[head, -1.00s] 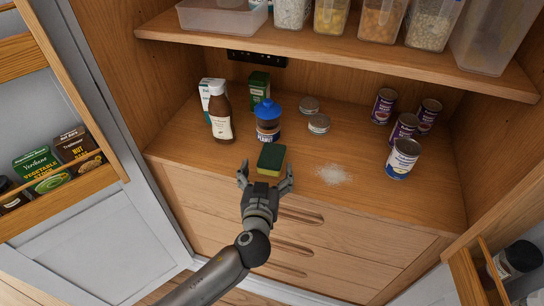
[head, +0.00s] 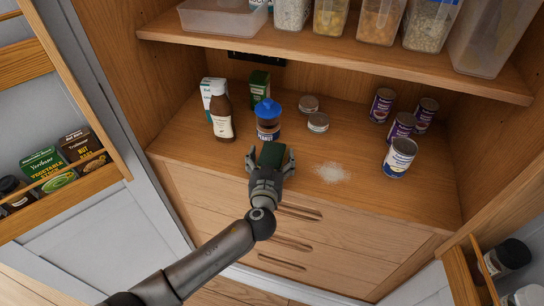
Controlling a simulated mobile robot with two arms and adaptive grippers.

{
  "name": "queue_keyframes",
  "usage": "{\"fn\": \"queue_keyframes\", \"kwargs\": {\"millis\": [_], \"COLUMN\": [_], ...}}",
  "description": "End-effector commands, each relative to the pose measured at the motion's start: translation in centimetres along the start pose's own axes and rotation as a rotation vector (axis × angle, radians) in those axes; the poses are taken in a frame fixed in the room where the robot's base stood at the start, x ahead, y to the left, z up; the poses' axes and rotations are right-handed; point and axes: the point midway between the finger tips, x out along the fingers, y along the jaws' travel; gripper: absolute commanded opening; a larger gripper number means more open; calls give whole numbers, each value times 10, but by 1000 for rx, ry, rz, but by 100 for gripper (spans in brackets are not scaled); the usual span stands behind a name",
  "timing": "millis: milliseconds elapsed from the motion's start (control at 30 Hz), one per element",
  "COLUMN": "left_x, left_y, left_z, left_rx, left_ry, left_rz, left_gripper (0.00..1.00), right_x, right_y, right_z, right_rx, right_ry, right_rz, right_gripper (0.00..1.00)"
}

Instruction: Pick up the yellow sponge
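The sponge (head: 271,154) sits near the front edge of the cabinet's wooden counter. Its dark green top shows, and its lower part is hidden behind my gripper. My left gripper (head: 271,157) reaches in from the front with one finger on each side of the sponge. Its fingers look spread, with the sponge between them, and I see no clear grip on it. My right gripper is not in view.
A blue-lidded peanut jar (head: 268,121) stands close behind the sponge. A brown sauce bottle (head: 221,115) is at left. White spilled powder (head: 332,173) lies to the right, with several cans (head: 399,157) beyond. A shelf (head: 330,57) with containers hangs above.

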Motion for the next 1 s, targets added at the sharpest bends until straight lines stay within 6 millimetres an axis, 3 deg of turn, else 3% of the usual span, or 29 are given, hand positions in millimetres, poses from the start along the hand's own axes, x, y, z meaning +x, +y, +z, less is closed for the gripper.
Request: {"fn": "queue_keyframes", "kwargs": {"millis": [33, 200, 733, 1000], "left_x": [0, 0, -1, -6], "left_y": [0, 0, 0, 0], "left_z": [0, 0, -3, -31], "left_rx": [0, 0, -3, -7], "left_ry": [0, 0, 0, 3], "left_rz": [0, 0, -1, 1], "left_gripper": [71, 52, 51, 51], "right_x": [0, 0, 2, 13], "right_y": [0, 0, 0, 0], "right_z": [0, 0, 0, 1], "right_rx": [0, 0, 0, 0], "right_ry": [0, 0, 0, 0], "right_rz": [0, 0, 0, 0], "right_gripper": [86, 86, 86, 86]}}
